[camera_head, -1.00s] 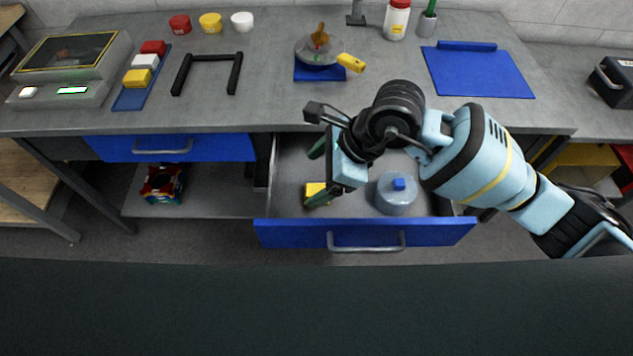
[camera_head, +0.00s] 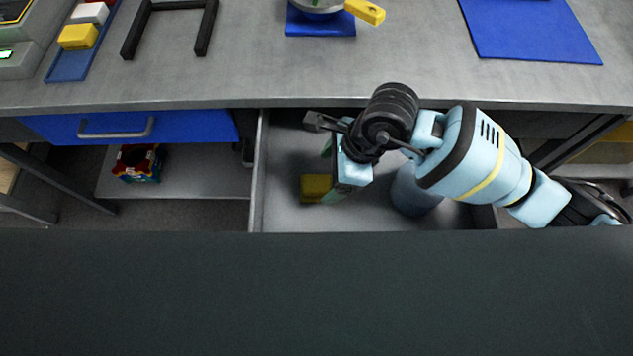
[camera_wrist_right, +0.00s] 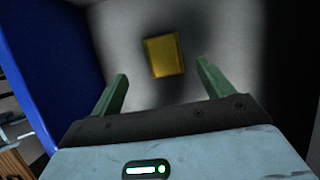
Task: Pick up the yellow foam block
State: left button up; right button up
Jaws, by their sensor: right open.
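A yellow foam block (camera_head: 314,188) lies on the floor of the open grey drawer (camera_head: 285,215). In the right wrist view the yellow block (camera_wrist_right: 164,55) shows beyond the fingertips, roughly centred between them and apart from both. My right gripper (camera_head: 330,172) reaches down into the drawer over the block. Its green fingers are spread and empty; the right wrist view also shows the open gripper (camera_wrist_right: 162,70). In the head view part of the block is hidden by the gripper. My left gripper is out of view.
A grey-blue round container (camera_head: 413,193) stands in the drawer right of the gripper, partly hidden by my arm. The blue drawer wall (camera_wrist_right: 45,60) shows at left in the wrist view. The worktop edge (camera_head: 200,104) lies behind the drawer. Another yellow block (camera_head: 77,37) sits on a blue tray.

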aim_at(316, 183)
jog(key=shift+w+x, duration=0.1)
jog(key=shift+x, duration=1.6)
jog(key=shift+w+x, duration=0.15)
jog(key=shift+x, duration=1.55)
jog(key=shift+c, duration=0.4)
jog(key=c, duration=1)
jog(key=shift+r, duration=0.1)
notch_tip(316, 183, up, 10)
